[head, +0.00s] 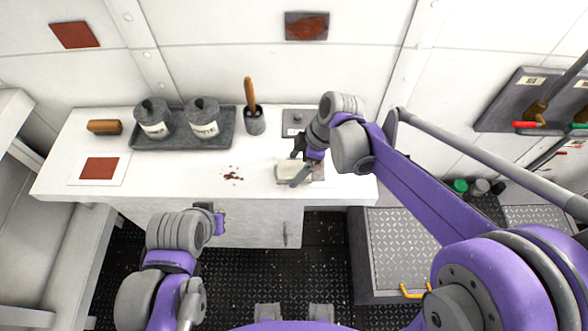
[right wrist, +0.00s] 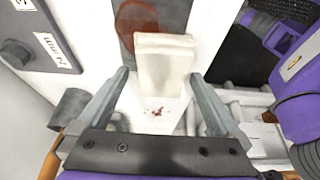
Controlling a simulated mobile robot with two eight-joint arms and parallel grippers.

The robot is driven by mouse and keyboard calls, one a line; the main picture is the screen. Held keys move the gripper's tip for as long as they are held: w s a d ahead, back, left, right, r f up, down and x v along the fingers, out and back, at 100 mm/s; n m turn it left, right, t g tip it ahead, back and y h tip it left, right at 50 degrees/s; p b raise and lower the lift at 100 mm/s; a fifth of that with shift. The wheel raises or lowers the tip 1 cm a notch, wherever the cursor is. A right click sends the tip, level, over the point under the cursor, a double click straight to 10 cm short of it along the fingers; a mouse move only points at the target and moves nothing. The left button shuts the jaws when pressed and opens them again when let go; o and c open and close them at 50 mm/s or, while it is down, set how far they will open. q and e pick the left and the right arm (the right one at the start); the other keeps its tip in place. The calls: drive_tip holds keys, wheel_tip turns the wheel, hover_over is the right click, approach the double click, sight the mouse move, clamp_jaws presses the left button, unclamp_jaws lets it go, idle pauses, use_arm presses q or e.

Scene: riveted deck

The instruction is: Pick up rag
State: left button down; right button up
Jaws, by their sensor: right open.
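The rag (head: 290,174) is an off-white folded cloth near the front right part of the white counter. It lies at a grey plate with a red-brown patch. My right gripper (head: 298,163) is over it, and the rag partly hides behind the fingers. In the right wrist view the rag (right wrist: 165,68) shows between and just beyond the spread fingertips of my right gripper (right wrist: 160,76), with a gap on either side. My left gripper (head: 217,220) is low in front of the counter, away from the rag; its jaws are not clear.
Dark red spots (head: 233,176) mark the counter left of the rag. A grey tray (head: 183,142) with two lidded jars, a pot (head: 254,124) with a wooden handle and a brown roll (head: 104,127) stand along the back. The counter's front middle is clear of objects.

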sight(295, 168)
drive_tip(key=shift+f, duration=0.25)
idle(0.3)
drive_tip(key=c, duration=1.2)
wheel_tip(295, 168, up, 10)
drive_tip(key=shift+r+p, duration=0.25)
drive_tip(key=shift+p, duration=0.05)
drive_tip(key=shift+c, duration=0.2)
drive_tip(key=o, duration=0.6)
drive_tip(key=c, duration=0.4)
drive_tip(key=shift+a, duration=0.1)
drive_tip(key=shift+c, duration=0.2)
